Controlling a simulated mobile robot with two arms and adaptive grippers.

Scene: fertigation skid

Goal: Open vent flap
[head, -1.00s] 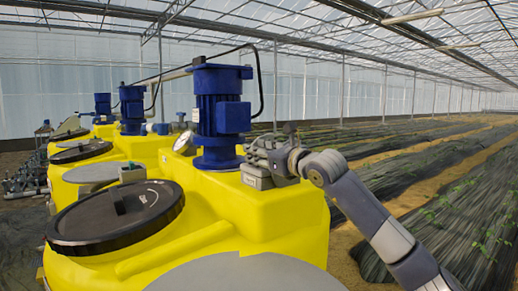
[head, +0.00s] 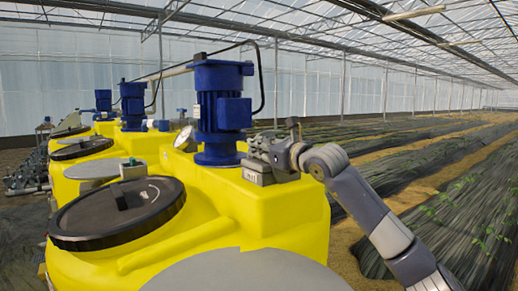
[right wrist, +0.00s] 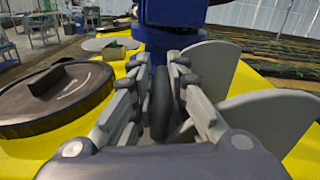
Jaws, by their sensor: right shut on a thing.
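A small grey vent box (head: 256,177) sits on top of the nearest yellow tank, at the foot of the blue motor. My right gripper (head: 256,150) is just above it, reaching in from the right. In the right wrist view the two fingers (right wrist: 160,85) are shut on a dark, rounded upright piece (right wrist: 161,103), which seems to be the vent flap or its tab. Grey rounded plates (right wrist: 272,122) stand beside the fingers on the right. The fingers hide much of the box, so how far the flap is open cannot be told. My left gripper is not in view.
The blue motor (head: 221,112) rises close to the right gripper. A round black lid (head: 117,212) lies on the tank (head: 285,230) to the left. More yellow tanks stand behind. Planted rows lie to the right.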

